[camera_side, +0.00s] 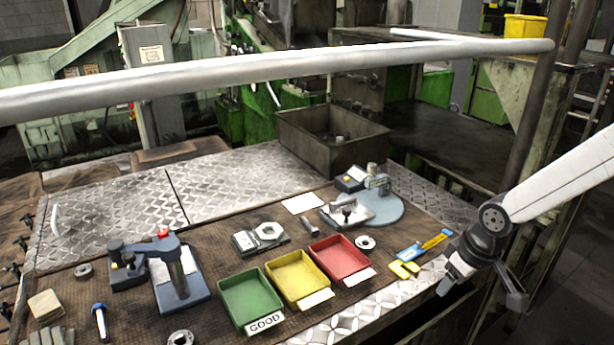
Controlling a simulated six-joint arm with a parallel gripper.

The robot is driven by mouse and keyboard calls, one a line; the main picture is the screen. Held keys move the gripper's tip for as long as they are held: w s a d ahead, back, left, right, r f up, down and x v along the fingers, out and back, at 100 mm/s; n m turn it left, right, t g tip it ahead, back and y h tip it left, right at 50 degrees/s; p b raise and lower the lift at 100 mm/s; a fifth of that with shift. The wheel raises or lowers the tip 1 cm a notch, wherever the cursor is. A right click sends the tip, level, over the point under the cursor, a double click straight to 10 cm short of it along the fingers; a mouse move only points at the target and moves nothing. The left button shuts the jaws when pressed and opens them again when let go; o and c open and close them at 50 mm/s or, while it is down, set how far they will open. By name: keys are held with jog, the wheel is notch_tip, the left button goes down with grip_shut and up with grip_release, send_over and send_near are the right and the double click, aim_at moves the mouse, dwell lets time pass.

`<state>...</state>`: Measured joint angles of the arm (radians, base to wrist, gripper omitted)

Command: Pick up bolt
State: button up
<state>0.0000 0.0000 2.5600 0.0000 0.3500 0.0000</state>
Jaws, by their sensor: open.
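A small grey bolt (309,225) lies on the brown work mat (215,240), behind the red tray and left of the gauge stand. Its fine shape is too small to make out. More grey metal pieces (339,139) sit inside the large dark metal bin (325,155); I cannot tell whether they are bolts. My gripper (481,293) is at the right, by the table's front right edge. Its two fingers are spread apart and nothing is between them. It is well away from the bolt.
Green (224,293), yellow (271,273) and red (314,250) trays stand in a row. A blue gauge stand (384,210), a blue press-like device (180,270) and a yellow-blue caliper (425,246) are on the table. A silver rail (280,70) crosses above.

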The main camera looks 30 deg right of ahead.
notch_tip(320, 180, up, 5)
jog(key=m+g, duration=0.2)
jog(key=m, duration=1.6)
send_over(340, 203)
jog(key=shift+s, duration=0.1)
jog(key=shift+f, duration=0.15)
jog(key=shift+f, duration=1.2)
jog(key=shift+f, duration=0.15)
jog(key=shift+d+f, duration=0.1)
jog(key=shift+f, duration=2.35)
